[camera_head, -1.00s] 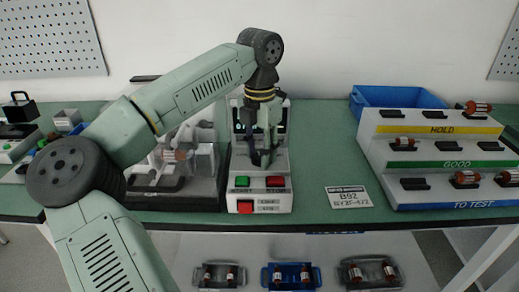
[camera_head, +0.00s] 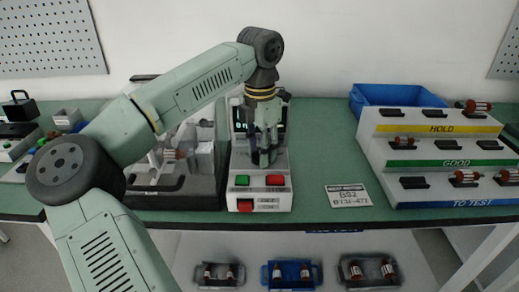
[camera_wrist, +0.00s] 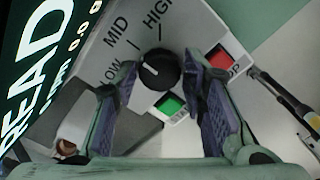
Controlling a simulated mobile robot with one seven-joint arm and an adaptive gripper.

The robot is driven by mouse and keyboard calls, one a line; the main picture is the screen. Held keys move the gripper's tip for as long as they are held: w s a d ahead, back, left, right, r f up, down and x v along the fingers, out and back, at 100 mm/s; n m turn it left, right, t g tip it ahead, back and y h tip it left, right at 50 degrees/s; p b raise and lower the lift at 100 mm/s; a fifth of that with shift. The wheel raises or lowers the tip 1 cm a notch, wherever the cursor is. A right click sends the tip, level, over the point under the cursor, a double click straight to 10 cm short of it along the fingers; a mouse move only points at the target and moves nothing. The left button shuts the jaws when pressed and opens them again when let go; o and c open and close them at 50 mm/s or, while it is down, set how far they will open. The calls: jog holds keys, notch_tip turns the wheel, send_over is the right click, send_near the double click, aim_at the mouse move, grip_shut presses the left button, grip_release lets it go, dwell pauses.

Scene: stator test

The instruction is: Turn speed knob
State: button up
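The speed knob (camera_wrist: 159,69) is a round black dial with a light pointer mark, on a grey panel (camera_wrist: 140,45) printed LOW, MID and HIGH. The mark appears to lie on the side toward LOW. My gripper (camera_wrist: 161,64) is open, one finger to each side of the knob, with gaps visible between fingers and knob. In the head view my gripper (camera_head: 264,158) points down over the test unit (camera_head: 282,199) and hides the knob. A green button (camera_wrist: 170,106) and a red STOP button (camera_wrist: 224,59) are close by; the right finger is near both.
A lit display (camera_wrist: 35,60) borders the panel. A grey fixture (camera_head: 195,190) stands left of the unit. A label card (camera_head: 347,196), a stepped rack (camera_head: 375,150) and a blue bin (camera_head: 375,97) are to the right.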

jog(key=o, duration=0.3)
notch_tip(320, 180, up, 12)
dwell(0.7)
